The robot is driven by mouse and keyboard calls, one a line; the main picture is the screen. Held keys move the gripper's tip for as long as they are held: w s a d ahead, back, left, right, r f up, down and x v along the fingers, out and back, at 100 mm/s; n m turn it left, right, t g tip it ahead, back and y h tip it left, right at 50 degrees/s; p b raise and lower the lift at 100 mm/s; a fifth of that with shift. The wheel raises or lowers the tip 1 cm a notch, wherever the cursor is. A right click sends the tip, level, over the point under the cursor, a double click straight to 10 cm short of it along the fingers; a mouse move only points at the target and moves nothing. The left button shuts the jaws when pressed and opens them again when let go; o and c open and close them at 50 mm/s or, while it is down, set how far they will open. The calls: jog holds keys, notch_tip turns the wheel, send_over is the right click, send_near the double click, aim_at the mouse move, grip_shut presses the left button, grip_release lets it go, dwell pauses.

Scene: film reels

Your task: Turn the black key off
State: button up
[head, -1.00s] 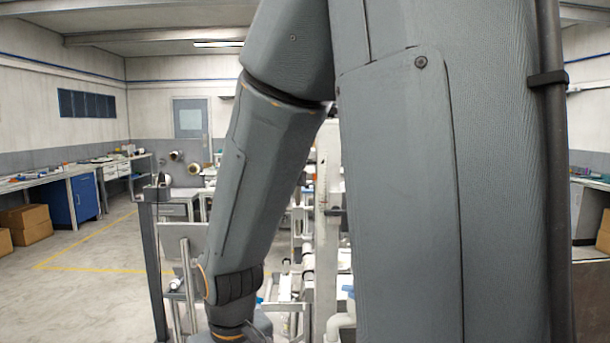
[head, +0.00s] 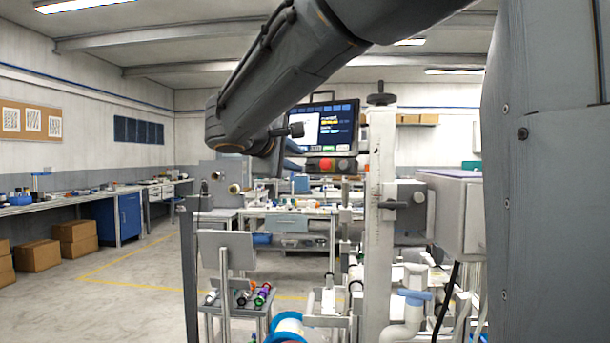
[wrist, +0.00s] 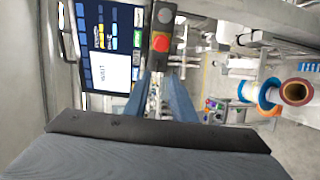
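In the head view a dark control strip (head: 353,166) sits under a lit screen (head: 328,121). It carries red buttons. In the wrist view the screen (wrist: 112,45) stands on its side, with the red button (wrist: 161,43) on its strip to the right. A small dark part (wrist: 164,15) lies beyond the button, too blurred to identify surely as the black key. My gripper (wrist: 159,88) shows two blue fingers, spread apart with nothing held between them. They point toward the strip, apparently short of it. In the head view my arm and gripper cover the strip's left end.
A pale upright post (head: 379,210) stands right of the screen. A grey box (head: 457,212) is beyond it. Open floor (head: 130,290) lies to the left.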

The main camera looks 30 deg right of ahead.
aim_at(308, 164)
jog(key=shift+r+p+x, duration=0.15)
jog(key=shift+p+x, duration=0.25)
jog(key=shift+x, duration=1.5)
jog(key=shift+r+p+x, duration=0.1)
jog(key=shift+p+x, duration=0.3)
jog(key=shift+x, duration=1.55)
grip_shut()
